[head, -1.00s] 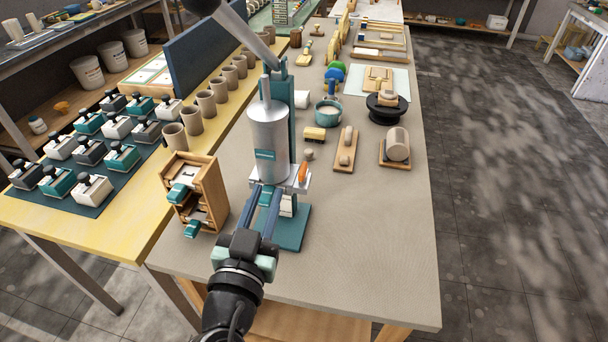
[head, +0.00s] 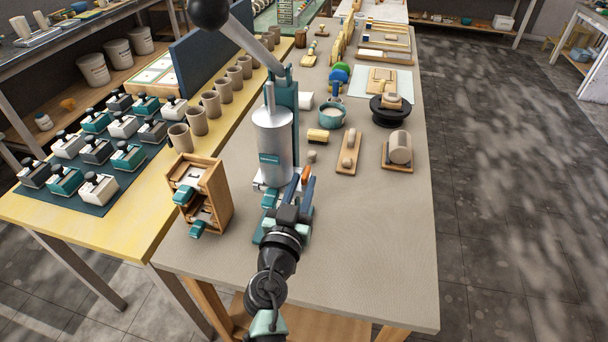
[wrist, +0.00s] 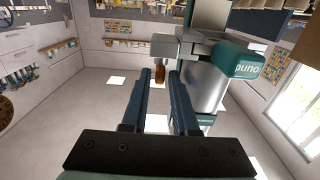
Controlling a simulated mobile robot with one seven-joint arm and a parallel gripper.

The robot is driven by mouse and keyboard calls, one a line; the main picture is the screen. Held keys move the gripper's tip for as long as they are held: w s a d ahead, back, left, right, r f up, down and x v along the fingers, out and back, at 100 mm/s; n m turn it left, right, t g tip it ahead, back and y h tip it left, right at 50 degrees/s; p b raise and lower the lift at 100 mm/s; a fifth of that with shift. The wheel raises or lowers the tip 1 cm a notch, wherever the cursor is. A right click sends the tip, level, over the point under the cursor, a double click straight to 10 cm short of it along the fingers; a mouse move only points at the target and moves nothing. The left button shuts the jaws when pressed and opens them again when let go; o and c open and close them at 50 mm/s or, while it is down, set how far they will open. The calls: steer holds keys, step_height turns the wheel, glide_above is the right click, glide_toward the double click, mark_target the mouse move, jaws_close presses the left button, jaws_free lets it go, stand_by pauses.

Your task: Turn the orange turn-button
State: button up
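The orange turn-button (head: 306,173) is a small upright piece at the right side of the clay press (head: 273,150), a silver cylinder on a teal frame. In the wrist view the button (wrist: 160,75) looks brownish orange and sits between the tips of my fingers, with a gap on each side. My gripper (head: 301,182) is open, its two dark blue fingers reaching toward the press. In the wrist view the fingers (wrist: 160,92) stand apart on either side of the button. In the head view the fingers and wrist hide part of the press base.
A small wooden drawer box (head: 208,198) stands left of the press. A long lever with a black ball (head: 209,12) rises above it. A teal pot (head: 330,115) and a wooden board (head: 348,154) lie behind right. The table's front right is clear.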

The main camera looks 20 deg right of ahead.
steer(key=shift+x, duration=0.9)
jaws_close()
